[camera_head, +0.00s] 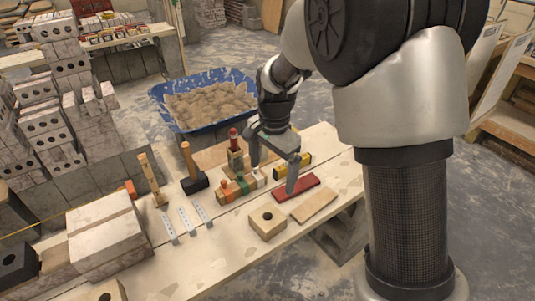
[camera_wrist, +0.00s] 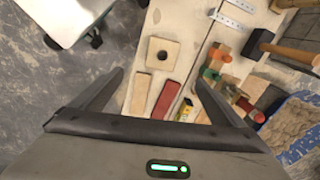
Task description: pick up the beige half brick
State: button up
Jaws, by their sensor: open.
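The beige half brick (camera_head: 267,222), a squat block with one round hole in its top, lies on the wooden bench near its front edge. In the wrist view the half brick (camera_wrist: 155,59) is ahead of the fingertips, with its hole facing up. My gripper (camera_head: 272,178) hangs over the bench, behind the half brick in the head view. Its two fingers are spread wide in the wrist view (camera_wrist: 158,80), with nothing held between them. The half brick is clear of both fingers.
A red strip (camera_head: 296,188) and a tan strip (camera_head: 314,205) lie right of the half brick. A yellow level (camera_head: 292,165), clamps (camera_head: 236,188) and a mallet (camera_head: 194,180) stand behind. Metal brackets (camera_head: 186,221) lie left. A blue tub (camera_head: 172,88) is beyond the bench.

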jog(key=m+b, duration=0.1)
send_over(267, 216)
notch_tip(267, 216, down, 7)
jog(key=shift+g, duration=0.3)
notch_tip(267, 216, down, 11)
jog(key=b, duration=0.2)
jog(key=shift+s+a+r+b, duration=0.1)
jog(key=shift+s+r+b, duration=0.05)
jog(key=shift+b, duration=0.15)
jog(key=shift+d+f+b, duration=0.2)
jog(key=shift+f+b, duration=0.6)
jog(key=shift+f, duration=2.05)
jog(key=shift+c, duration=0.5)
jog(key=shift+w+r, duration=0.1)
jog(key=shift+w, duration=0.1)
jog(key=c, duration=1.7)
